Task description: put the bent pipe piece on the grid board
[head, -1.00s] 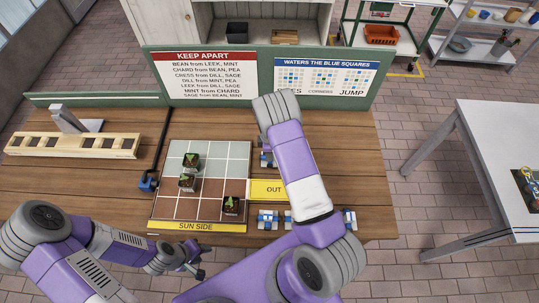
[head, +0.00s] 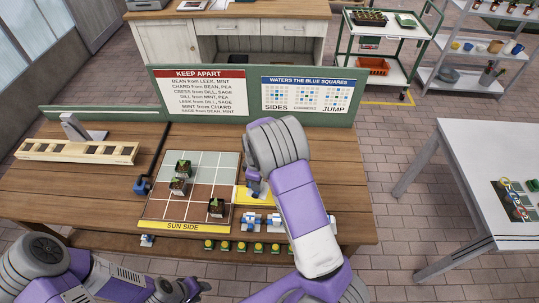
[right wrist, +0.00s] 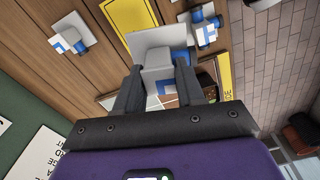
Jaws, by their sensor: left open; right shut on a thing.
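The grid board (head: 194,168) lies on the bench, with pale squares at the back, brown squares in front and a yellow "SUN SIDE" edge. My right gripper (right wrist: 158,88) is shut on a white piece with blue parts (right wrist: 152,42), a pipe piece; its bend is not clear. In the head view my right arm hides most of this gripper, beside the board's right edge. Other blue-and-white pieces (head: 248,221) lie in front of the yellow "OUT" card (head: 243,197). My left gripper (head: 190,290) is open and empty, low in front of the bench.
Several dark plant pots (head: 178,186) stand on the board; its other squares look bare. A slotted wooden rack (head: 75,150) stands at the left and a blue fitting (head: 142,185) beside the board. Sign panels (head: 207,93) stand behind. A white table (head: 460,160) is at the right.

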